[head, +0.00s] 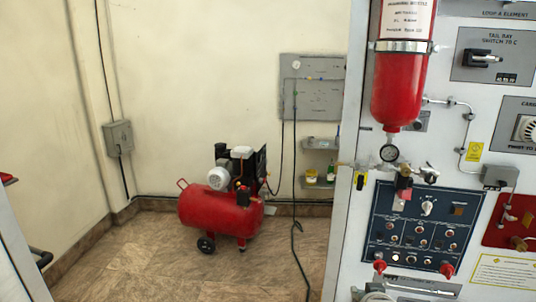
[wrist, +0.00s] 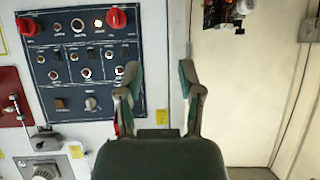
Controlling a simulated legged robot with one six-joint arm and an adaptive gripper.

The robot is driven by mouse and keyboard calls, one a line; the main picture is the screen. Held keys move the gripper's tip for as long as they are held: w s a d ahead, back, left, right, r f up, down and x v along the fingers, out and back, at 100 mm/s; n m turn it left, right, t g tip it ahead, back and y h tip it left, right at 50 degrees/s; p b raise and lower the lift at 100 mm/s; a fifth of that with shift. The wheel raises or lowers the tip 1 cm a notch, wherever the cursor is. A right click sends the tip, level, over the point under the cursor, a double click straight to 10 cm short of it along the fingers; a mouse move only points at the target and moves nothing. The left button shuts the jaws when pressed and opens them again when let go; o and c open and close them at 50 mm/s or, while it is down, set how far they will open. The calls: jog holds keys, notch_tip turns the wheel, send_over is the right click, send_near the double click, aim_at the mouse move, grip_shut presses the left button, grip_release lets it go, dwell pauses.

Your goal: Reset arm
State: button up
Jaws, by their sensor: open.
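My gripper (wrist: 160,80) shows in the wrist view with its two fingers spread apart and nothing between them. The left finger overlaps the right edge of the blue control panel (wrist: 70,88), and the right finger is over the white cabinet side and the strip beside it. I cannot tell how far the fingertips are from the panel. The wrist picture is turned over compared with the head view. The same blue panel (head: 417,249) is at the lower right in the head view, with red knobs below it. My arm and gripper do not show in the head view.
A red cylinder (head: 403,85) with a pressure gauge (head: 389,153) is mounted on the white trainer above the panel. Pipes and valves stick out there. A red compressor (head: 221,212) stands on the floor by the back wall. The tiled floor in front of it is clear except for a hanging cable.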

jog(key=s+a+r+g, duration=0.3)
jog(key=s, duration=0.7)
jog(key=s+a+r+n+g+y, duration=0.1)
jog(key=s+a+r+g, duration=0.2)
jog(key=s, duration=0.7)
jog(key=shift+a+r+n+y, duration=0.25)
jog(key=shift+r+n+y, duration=0.05)
jog(key=shift+r, duration=0.45)
jog(key=shift+w, duration=0.1)
